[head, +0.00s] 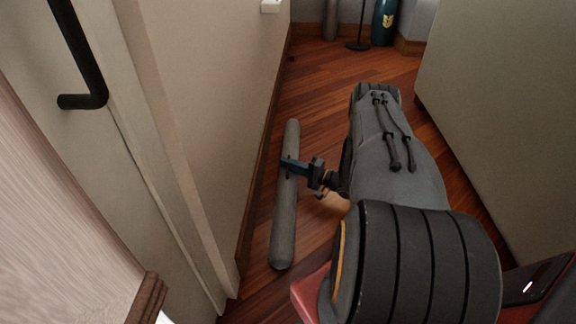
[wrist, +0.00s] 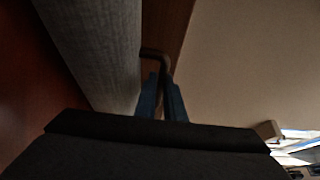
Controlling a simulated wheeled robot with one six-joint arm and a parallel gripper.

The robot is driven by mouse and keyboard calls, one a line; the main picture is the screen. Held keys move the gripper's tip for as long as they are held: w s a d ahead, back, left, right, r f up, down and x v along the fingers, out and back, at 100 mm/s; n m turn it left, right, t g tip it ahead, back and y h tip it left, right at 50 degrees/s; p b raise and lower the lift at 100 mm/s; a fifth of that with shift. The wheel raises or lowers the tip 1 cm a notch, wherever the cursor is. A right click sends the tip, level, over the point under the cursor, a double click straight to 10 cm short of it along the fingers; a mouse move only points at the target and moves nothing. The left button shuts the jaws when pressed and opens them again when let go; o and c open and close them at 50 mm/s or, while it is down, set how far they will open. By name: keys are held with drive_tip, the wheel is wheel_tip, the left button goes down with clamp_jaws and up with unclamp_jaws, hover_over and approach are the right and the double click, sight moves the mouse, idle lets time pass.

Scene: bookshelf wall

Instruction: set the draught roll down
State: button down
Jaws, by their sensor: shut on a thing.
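The draught roll (head: 284,222) is a long grey cylinder, lying lengthwise along the foot of the left wall in the head view. My gripper (head: 291,166) comes to it from the right, near its middle. In the wrist view the roll (wrist: 98,45) fills the upper left. A dark bent loop (wrist: 157,54) at its side runs down between the blue fingers of my gripper (wrist: 161,98), which are shut on it. I cannot tell whether the roll touches the floor or hangs just above it.
The wooden floor (head: 318,112) is clear beyond the roll. A door with a black handle (head: 88,60) is on the left. A pale cabinet (head: 505,110) stands on the right. A dark teal vase (head: 384,22) and a thin black stand (head: 359,43) are at the back.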

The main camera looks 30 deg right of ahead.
drive_tip(key=shift+f, duration=0.1)
drive_tip(key=c, duration=1.8)
unclamp_jaws()
drive_tip(key=shift+c, duration=0.2)
drive_tip(key=shift+s+d, duration=0.15)
drive_tip(key=shift+s, duration=0.1)
drive_tip(key=p+v, duration=0.4)
drive_tip(key=v, duration=0.7)
drive_tip(key=shift+s, duration=0.2)
drive_tip(key=shift+d, duration=0.1)
